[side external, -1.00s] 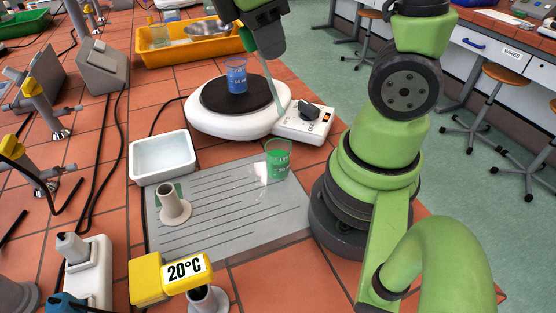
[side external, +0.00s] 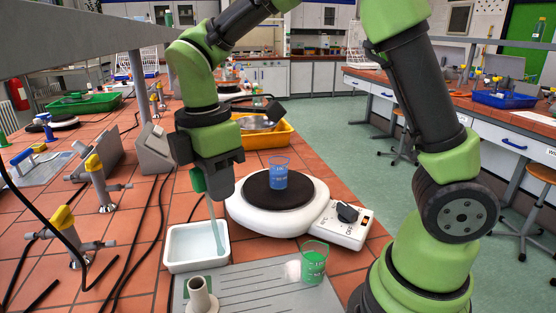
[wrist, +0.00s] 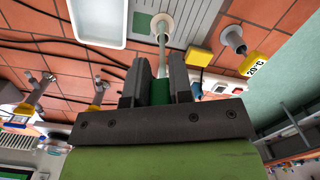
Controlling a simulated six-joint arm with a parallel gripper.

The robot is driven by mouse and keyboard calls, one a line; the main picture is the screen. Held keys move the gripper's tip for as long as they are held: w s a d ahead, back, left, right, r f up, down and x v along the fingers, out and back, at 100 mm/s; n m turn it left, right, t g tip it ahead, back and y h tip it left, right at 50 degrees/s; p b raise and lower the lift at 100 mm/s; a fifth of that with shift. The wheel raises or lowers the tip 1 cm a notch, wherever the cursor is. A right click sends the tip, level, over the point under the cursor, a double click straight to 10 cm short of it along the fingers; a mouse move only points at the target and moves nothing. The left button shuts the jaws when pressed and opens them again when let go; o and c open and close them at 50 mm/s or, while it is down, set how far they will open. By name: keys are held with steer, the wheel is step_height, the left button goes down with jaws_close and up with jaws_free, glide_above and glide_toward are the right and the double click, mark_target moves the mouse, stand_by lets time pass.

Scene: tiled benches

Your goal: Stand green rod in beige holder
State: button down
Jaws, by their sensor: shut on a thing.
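The green rod is a pale translucent stick (side external: 216,226) with a green grip. My gripper (side external: 212,180) is shut on the grip, and the rod hangs down, slightly tilted, in front of the white tray in the side view. In the wrist view the green grip (wrist: 160,92) sits between the jaws (wrist: 161,78). The beige holder (side external: 199,297) stands upright on the grey mat, its lower part cut off by the side view's edge. In the wrist view the rod's far end overlaps the beige holder (wrist: 168,22); I cannot tell whether they touch.
A white tray (side external: 184,262) lies behind the holder. A white hotplate (side external: 310,213) with a blue beaker (side external: 279,172) stands to the right. A green beaker (side external: 314,264) stands on the mat (side external: 265,290). A grey holder (wrist: 232,38) stands near the yellow 20°C block (wrist: 252,66).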

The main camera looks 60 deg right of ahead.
steer(key=w+a+f+n, duration=0.1)
steer(key=w+a+f, duration=0.1)
steer(key=f, duration=0.3)
steer(key=shift+a+f+y, duration=0.3)
steer(key=shift+a+f, duration=0.05)
steer(key=shift+a, duration=0.45)
steer(key=shift+f, duration=0.15)
steer(key=shift+f, duration=2.15)
steer(key=c, duration=0.9)
jaws_free()
steer(key=shift+c, duration=0.2)
steer(key=shift+r, duration=0.1)
